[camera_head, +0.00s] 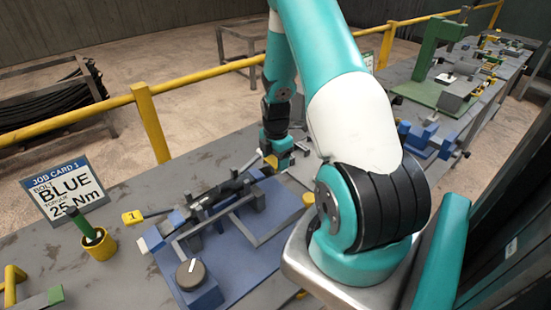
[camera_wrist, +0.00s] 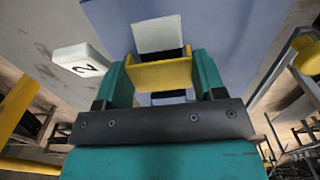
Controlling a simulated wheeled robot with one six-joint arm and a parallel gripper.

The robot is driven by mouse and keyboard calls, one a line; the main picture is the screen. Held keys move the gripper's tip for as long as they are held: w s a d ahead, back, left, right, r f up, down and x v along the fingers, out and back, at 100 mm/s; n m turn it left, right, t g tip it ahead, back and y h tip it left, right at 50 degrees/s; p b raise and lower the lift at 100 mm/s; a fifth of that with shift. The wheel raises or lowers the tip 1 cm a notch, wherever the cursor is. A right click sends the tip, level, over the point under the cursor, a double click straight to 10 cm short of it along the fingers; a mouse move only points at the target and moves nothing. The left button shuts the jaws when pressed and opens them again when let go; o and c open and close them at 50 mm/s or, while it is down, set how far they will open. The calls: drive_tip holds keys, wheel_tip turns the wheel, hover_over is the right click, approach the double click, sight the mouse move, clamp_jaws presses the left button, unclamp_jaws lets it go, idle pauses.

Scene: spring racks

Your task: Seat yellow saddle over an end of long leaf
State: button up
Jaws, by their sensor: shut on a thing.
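The yellow saddle (camera_wrist: 160,75) sits between the two teal fingers of my gripper (camera_wrist: 160,82) in the wrist view, and the gripper is shut on it. A pale grey block-like end (camera_wrist: 157,36) with a dark band shows just beyond the saddle; I cannot tell whether they touch. In the head view my gripper (camera_head: 276,152) is over the far right end of the blue fixture, with a bit of the saddle (camera_head: 271,161) showing below it. The dark long leaf (camera_head: 226,190) lies lengthwise on the fixture (camera_head: 262,222). Its far end is partly hidden near my gripper.
A knob (camera_head: 190,273) stands at the fixture's near end. A yellow tag 1 (camera_head: 132,217), a yellow cup (camera_head: 99,246) with a green-handled tool and a job card (camera_head: 68,190) are at left. A white tag 2 (camera_wrist: 82,60) shows in the wrist view. A yellow rail (camera_head: 150,122) runs behind.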

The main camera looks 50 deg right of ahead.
drive_tip(key=shift+f+b, duration=0.7)
drive_tip(key=shift+f, duration=0.2)
idle(0.4)
drive_tip(key=o, duration=1)
drive_tip(key=shift+o, duration=0.8)
drive_tip(key=shift+w+r, duration=0.1)
drive_tip(key=shift+r, duration=0.1)
